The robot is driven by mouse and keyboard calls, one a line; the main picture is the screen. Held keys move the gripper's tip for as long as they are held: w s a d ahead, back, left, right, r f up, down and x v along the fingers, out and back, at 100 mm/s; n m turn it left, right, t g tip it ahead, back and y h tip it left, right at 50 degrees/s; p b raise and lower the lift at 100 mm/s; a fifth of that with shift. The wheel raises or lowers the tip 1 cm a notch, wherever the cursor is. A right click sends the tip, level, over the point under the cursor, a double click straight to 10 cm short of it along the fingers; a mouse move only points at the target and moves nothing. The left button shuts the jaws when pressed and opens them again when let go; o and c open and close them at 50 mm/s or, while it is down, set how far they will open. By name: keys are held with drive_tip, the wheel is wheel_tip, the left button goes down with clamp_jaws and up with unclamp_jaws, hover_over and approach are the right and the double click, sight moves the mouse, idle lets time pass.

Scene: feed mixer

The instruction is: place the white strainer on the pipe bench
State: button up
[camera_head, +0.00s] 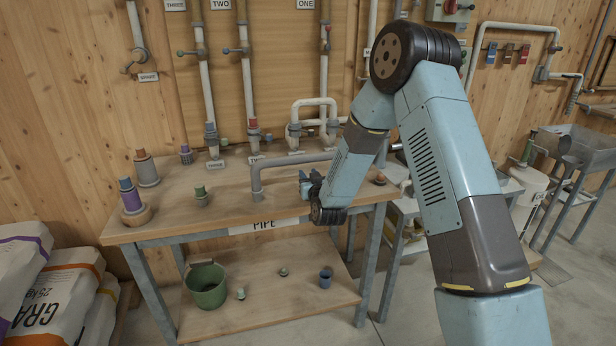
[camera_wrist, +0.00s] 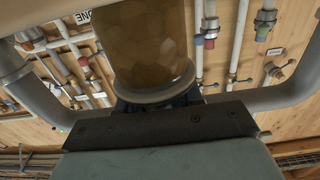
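My gripper (camera_head: 305,184) is over the front right part of the pipe bench (camera_head: 228,208), beside the end of the grey bench pipe. In the wrist view, a brownish see-through cylinder (camera_wrist: 150,45) with a pale rim stands right in front of my gripper. Dark blue finger parts show on both sides of that rim, but the cylinder hides most of them. I cannot tell whether they grip it. I see no clearly white strainer, and cannot tell whether this cylinder is it. My arm may hide things behind it in the head view.
The grey pipe (camera_head: 290,161) rises from the bench close to my gripper. Capped fittings (camera_head: 147,170) and a purple-and-blue fitting (camera_head: 131,195) stand at the left. A green bucket (camera_head: 207,286) and a blue cup (camera_head: 326,277) sit on the lower shelf. The bench's front middle is fairly clear.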

drive_tip(key=o, duration=0.4)
drive_tip(key=shift+o, duration=0.2)
drive_tip(key=v, duration=1.4)
drive_tip(key=s+d+r+g+h, duration=0.25)
drive_tip(key=d+r, duration=0.25)
drive_tip(key=r, duration=0.3)
drive_tip(key=s+d+r+g+h, duration=0.1)
drive_tip(key=s+d+r+g, duration=0.3)
drive_tip(key=r, duration=0.4)
drive_tip(key=s+d+r+m+g, duration=0.1)
drive_tip(key=s+d+r, duration=0.1)
drive_tip(key=s, duration=0.6)
drive_tip(key=s+d+r+m+g+h, duration=0.1)
drive_tip(key=s+d+r+g, duration=0.1)
drive_tip(key=s+d, duration=0.3)
drive_tip(key=s+d+r+m+g, duration=0.1)
drive_tip(key=s+d+r, duration=0.3)
drive_tip(key=s, duration=0.9)
drive_tip(key=shift+g, duration=0.65)
drive_tip(key=shift+s+h, duration=0.1)
drive_tip(key=shift+h, duration=0.15)
